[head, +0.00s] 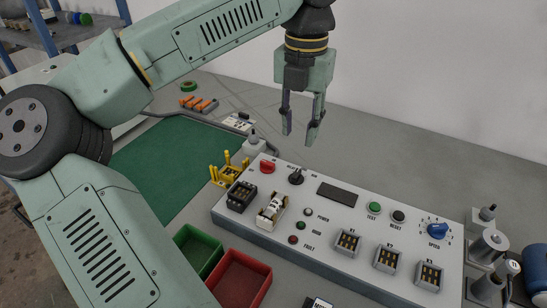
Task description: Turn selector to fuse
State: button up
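The white control panel (330,222) lies on the grey bench in the head view. A black selector knob (296,177) is near its upper left edge, with small lettering beside it that is too small to read. The knob's exact pointing direction cannot be told. A red knob (267,167) is just left of it. My gripper (299,137) points down above and beyond the black knob in the picture. Its two fingers are apart with nothing between them, and it appears clear of the panel.
The panel also carries a dark display (337,194), a green button (375,208), a black button (398,216), a blue knob (437,230) and several sockets. A green bin (197,250) and red bin (240,280) stand in front. Metal cylinders (489,247) stand at right.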

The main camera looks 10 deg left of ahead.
aim_at(297, 172)
notch_tip(297, 172, down, 11)
jog(key=shift+r+p, duration=0.15)
jog(key=shift+p, duration=0.85)
jog(key=shift+c, duration=0.3)
grip_shut()
